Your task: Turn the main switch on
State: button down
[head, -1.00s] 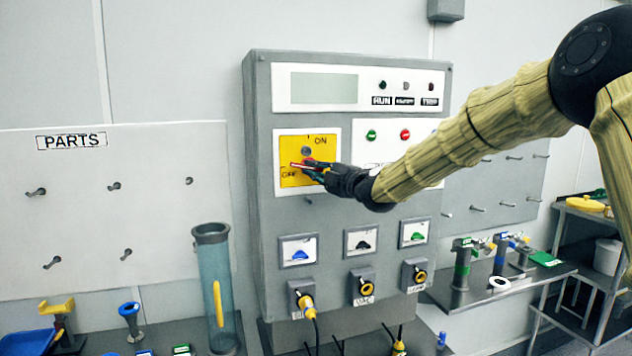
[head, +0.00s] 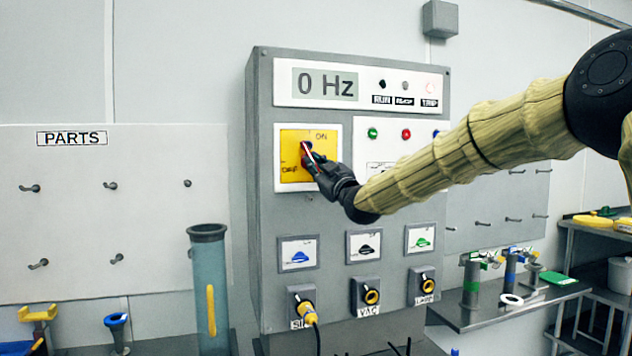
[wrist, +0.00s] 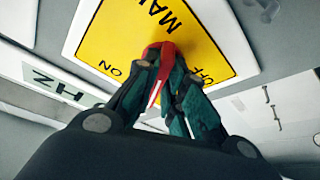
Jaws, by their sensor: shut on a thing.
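The main switch is a red handle (head: 306,151) on a yellow plate (head: 292,175) marked ON and OFF, at the upper left of the grey control cabinet (head: 262,230). In the head view the handle slants, its upper end toward the upper left. My gripper (head: 314,163) is at the plate with its fingers on the handle. In the wrist view my gripper (wrist: 163,88) is shut around the red handle (wrist: 157,55), which has a white line along it; the fingers hide part of it. The display (head: 325,86) reads 0 Hz.
Sockets with a yellow plug (head: 306,305) are below. A clear tube (head: 206,270) stands to the left. A side bench (head: 500,310) holds several fittings.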

jog(key=shift+s+a+f+m+t+h+b, duration=0.1)
jog(key=shift+m+t+h+b, duration=0.25)
jog(key=shift+m+h+b, duration=0.7)
jog(key=shift+w+a+f+m+t+h+b, duration=0.15)
jog(key=shift+m+t+b, duration=0.35)
jog(key=shift+m, duration=1.2)
jog(key=shift+s+d+r+m+t+h+b, duration=0.2)
jog(key=shift+m+h+b, duration=0.55)
jog(key=shift+m, duration=0.6)
jog(key=shift+a+f, duration=0.1)
jog(key=shift+a, duration=0.05)
jog(key=c, duration=1.5)
grip_release()
jog(key=v, duration=1.2)
jog(key=shift+f, duration=0.1)
